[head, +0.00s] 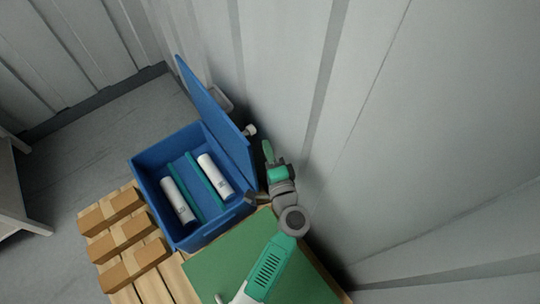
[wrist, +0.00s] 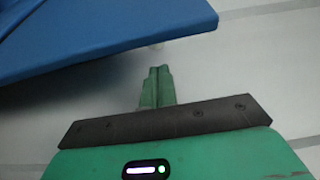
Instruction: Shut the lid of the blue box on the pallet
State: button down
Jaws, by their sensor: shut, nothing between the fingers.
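The blue box (head: 203,238) stands on the wooden pallet (head: 180,283) with its lid (head: 213,105) open, raised nearly upright on the wall side. Inside lie two white cylinders (head: 215,175) (head: 178,201) on either side of teal dividers. My gripper (head: 267,150) is shut and empty, to the right of the lid, between it and the wall. In the wrist view, my shut green fingers (wrist: 157,80) point away, and the blue lid (wrist: 95,35) fills the upper left, apart from the fingertips in the picture. Whether the gripper touches the lid cannot be told.
Several brown cartons (head: 120,238) sit on the pallet left of the box. A green mat (head: 235,262) lies in front of the box, under my arm. The pale corrugated wall (head: 400,150) is close on the right. A white fitting (head: 250,130) shows behind the lid.

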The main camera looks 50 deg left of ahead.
jog(key=b+x, duration=0.1)
jog(key=x, duration=0.4)
jog(key=shift+w+a, duration=0.1)
jog(key=shift+a, duration=0.2)
